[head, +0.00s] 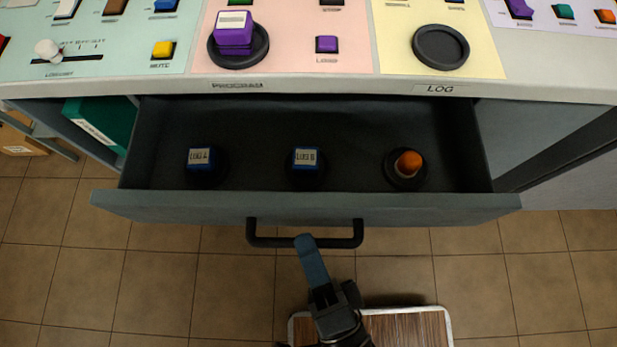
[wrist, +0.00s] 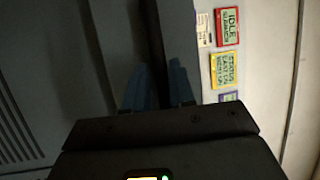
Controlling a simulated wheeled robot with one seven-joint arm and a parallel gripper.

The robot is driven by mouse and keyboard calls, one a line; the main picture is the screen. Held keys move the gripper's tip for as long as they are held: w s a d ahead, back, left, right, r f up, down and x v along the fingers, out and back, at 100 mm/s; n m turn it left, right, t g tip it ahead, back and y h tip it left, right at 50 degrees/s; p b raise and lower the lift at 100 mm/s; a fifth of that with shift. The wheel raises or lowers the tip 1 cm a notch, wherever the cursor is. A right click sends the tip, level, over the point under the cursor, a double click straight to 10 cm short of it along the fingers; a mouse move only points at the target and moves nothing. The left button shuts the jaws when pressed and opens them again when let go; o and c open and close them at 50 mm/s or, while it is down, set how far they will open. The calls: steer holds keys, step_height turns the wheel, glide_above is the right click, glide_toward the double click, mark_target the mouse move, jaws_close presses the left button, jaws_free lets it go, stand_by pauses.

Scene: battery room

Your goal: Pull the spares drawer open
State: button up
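The spares drawer (head: 300,207) is a grey drawer pulled well out below the console, with its inside in view. Its dark bar handle (head: 340,243) runs along the front face. My gripper (head: 304,241) is at the left-middle part of this handle. In the wrist view the handle bar (wrist: 153,45) runs between the two blue fingers of my gripper (wrist: 156,85), which are close on both sides of it. The fingertips are partly in shadow there. In the drawer are a block labelled LOG A (head: 202,160), a block labelled LOG B (head: 307,159) and an orange-topped piece (head: 408,163).
The console top (head: 300,90) above holds a purple block (head: 234,30) in a round holder and an empty round holder (head: 441,47). A green binder (head: 103,122) is in a shelf at left. A wood-topped surface (head: 408,328) is below my arm. Tiled floor (head: 480,270) is open on both sides.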

steer(key=o, duration=0.3)
steer(key=b+v, duration=0.1)
steer(key=v, duration=0.6)
steer(key=shift+s, duration=0.4)
steer(key=shift+d, duration=0.1)
